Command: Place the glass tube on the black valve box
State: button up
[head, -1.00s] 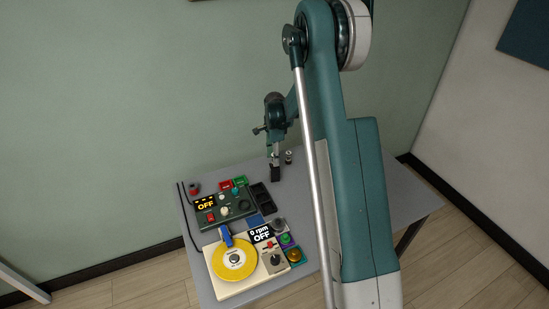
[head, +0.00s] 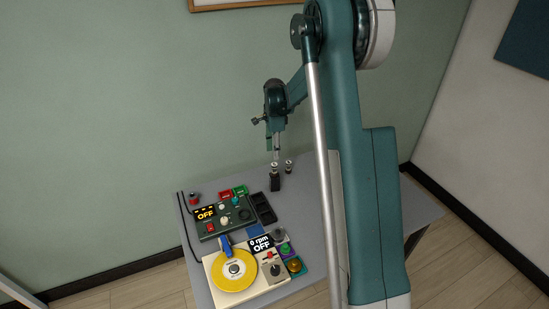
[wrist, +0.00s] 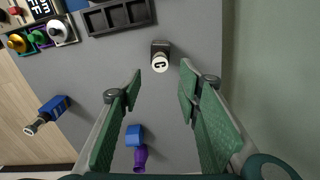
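The black valve box (head: 275,184) stands on the grey table, behind and right of the dark tray. The glass tube (head: 275,169) stands on it, apparently upright, with its pale top upward. In the wrist view I see the tube's white marked top (wrist: 160,64) against the black box (wrist: 160,47). My gripper (wrist: 160,80) is open, its green fingers apart with nothing between them. In the head view my gripper (head: 274,151) is just above the tube. The tube's seating on the box is too small to make out.
A small dark piece with a silvery top (head: 289,166) stands close right of the box. The wrist view shows a blue box (wrist: 55,106) and a blue block with a purple part (wrist: 135,135). The divided tray (wrist: 118,18), control panel (head: 225,217) and turntable (head: 235,270) are nearby.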

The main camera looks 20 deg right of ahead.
jog(key=shift+r, duration=1.1)
jog(key=shift+r, duration=0.1)
jog(key=s+a+r+n+t, duration=0.2)
jog(key=s+a+r+n, duration=0.35)
jog(key=s+r, duration=0.45)
jog(key=s+a+r+n+t, duration=0.1)
jog(key=s+a+r+n, duration=0.4)
jog(key=s+r, duration=0.45)
jog(key=s+a+n+t, duration=0.1)
jog(key=s+a+n, duration=0.2)
jog(key=s, duration=0.5)
jog(key=s+a+n+t, duration=0.1)
jog(key=s+a+n, duration=0.2)
jog(key=s, duration=0.6)
jog(key=s+a+n+t, duration=0.2)
jog(key=s+a+n, duration=0.1)
jog(key=s, duration=0.5)
jog(key=shift+s+a+n, duration=0.3)
jog(key=shift+s+n, duration=0.05)
